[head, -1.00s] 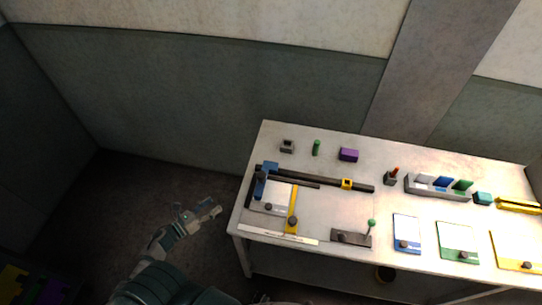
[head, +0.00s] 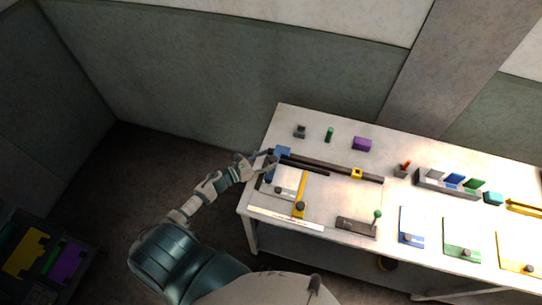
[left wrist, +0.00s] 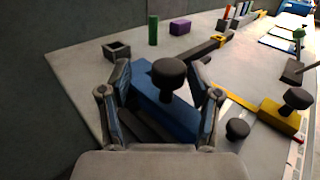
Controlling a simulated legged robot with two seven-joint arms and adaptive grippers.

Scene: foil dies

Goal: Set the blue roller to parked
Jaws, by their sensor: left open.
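The blue roller (head: 283,152) sits at the left end of a dark rail on the table. In the left wrist view it is a long blue piece (left wrist: 174,121) with a black round knob (left wrist: 169,72) on top. My left gripper (head: 267,161) is at the table's left side, right by the roller. In the left wrist view my left gripper (left wrist: 162,80) is open, with one finger on each side of the knob. I cannot tell whether the fingers touch the blue piece. No marking for parked can be read. My right gripper is not seen.
A yellow arm with a dark knob (head: 300,208) lies near the roller. A yellow slider (head: 356,173) sits on the rail (head: 330,166). A small grey box (head: 300,131), a green cylinder (head: 329,134) and a purple block (head: 362,144) stand behind. Coloured plates are at the right.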

